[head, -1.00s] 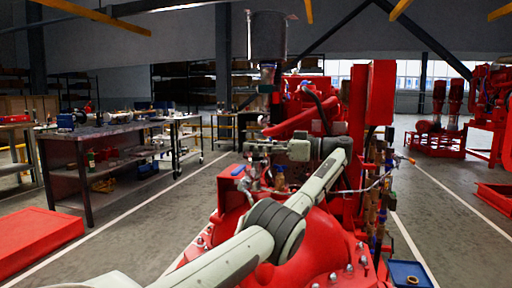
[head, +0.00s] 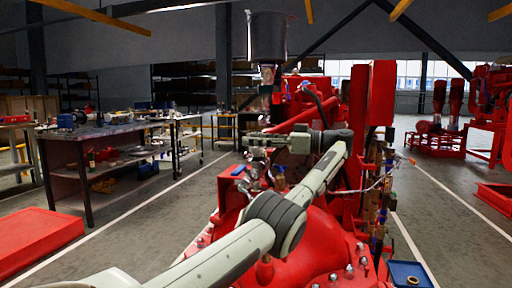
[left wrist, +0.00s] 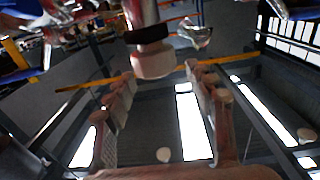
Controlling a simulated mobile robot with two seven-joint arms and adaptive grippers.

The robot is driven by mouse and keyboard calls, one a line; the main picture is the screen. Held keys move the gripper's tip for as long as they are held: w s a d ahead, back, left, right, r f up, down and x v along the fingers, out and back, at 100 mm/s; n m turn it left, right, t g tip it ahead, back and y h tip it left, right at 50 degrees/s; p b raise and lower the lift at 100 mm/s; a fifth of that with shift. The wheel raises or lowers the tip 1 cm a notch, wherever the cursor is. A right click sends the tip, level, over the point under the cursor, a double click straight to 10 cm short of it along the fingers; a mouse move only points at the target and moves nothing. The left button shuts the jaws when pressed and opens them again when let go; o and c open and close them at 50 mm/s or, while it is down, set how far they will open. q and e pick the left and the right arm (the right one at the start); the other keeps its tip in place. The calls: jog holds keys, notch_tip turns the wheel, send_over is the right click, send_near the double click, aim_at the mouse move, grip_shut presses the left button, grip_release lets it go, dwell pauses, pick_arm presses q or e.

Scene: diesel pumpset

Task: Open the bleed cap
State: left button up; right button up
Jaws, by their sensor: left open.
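My left gripper (head: 256,142) reaches in from the right of the small pipe fittings on the red pumpset (head: 315,240), its fingers pointing left. In the left wrist view, the open fingers (left wrist: 160,82) stand either side of a round fitting with a pale, pinkish blunt end (left wrist: 152,62). This looks like the bleed cap, but I cannot be sure. The fitting comes down from the top of that picture, with room visible between it and the fingers. The gripper's contact with it cannot be made out in the head view. My right gripper is not in view.
A dark cylindrical tank (head: 268,38) stands above the fittings. Hoses and valves (head: 380,190) crowd the pumpset's right side. A workbench (head: 100,135) with parts stands left. A blue tray (head: 408,274) lies at the lower right. Floor lies clear between bench and pumpset.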

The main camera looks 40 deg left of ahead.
pick_arm(q)
notch_tip(320, 180, up, 8)
jog(key=shift+r, duration=0.1)
dwell(0.4)
